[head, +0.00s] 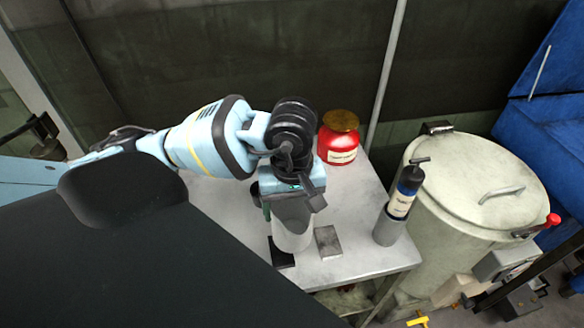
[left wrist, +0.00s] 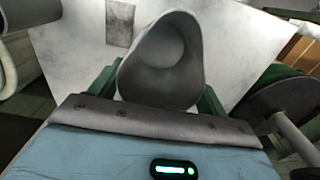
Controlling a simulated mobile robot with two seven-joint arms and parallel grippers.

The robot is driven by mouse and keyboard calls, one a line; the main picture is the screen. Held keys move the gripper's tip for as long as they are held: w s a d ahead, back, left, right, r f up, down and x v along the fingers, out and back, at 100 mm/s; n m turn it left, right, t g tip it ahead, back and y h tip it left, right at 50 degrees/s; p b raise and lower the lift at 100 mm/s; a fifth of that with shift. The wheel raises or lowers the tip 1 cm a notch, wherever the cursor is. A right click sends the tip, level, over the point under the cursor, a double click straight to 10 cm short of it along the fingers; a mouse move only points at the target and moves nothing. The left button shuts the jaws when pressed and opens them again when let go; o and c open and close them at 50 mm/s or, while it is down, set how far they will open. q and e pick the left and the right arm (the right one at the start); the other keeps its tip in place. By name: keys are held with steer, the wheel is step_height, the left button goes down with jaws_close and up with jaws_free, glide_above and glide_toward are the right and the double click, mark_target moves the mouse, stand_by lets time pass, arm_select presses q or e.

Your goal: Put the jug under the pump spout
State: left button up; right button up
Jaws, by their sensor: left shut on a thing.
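The grey jug (head: 292,238) is upright on or just above the table, below my left gripper (head: 288,202). In the left wrist view I look into the open mouth of the jug (left wrist: 165,62), which appears empty. The green fingers of my left gripper (left wrist: 160,98) sit on both sides of the jug and are shut on it. My right gripper is not in view.
The pale table (head: 350,210) carries a flat grey plate (head: 328,242) beside the jug and a dark plate (head: 281,254) near its base. A red jar (head: 339,146) stands at the back. A grey cylinder (head: 388,229) is under the bottle. A large pale drum (head: 475,190) stands right.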

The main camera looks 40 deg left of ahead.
arm_select(q)
steer(key=w+a, duration=0.6)
steer(key=w, duration=0.3)
steer(key=shift+f, duration=0.45)
steer(key=shift+w+a, duration=0.1)
steer(key=shift+w, duration=0.05)
steer(key=shift+w+a+f+p, duration=0.15)
steer(key=shift+f+p, duration=0.1)
steer(key=shift+f, duration=0.65)
steer(key=shift+w+a+f+p, duration=0.15)
steer(key=shift+f+p, duration=0.1)
steer(key=shift+f, duration=0.65)
steer(key=shift+d, duration=0.1)
steer(key=shift+f, duration=0.2)
steer(key=o, duration=1.4)
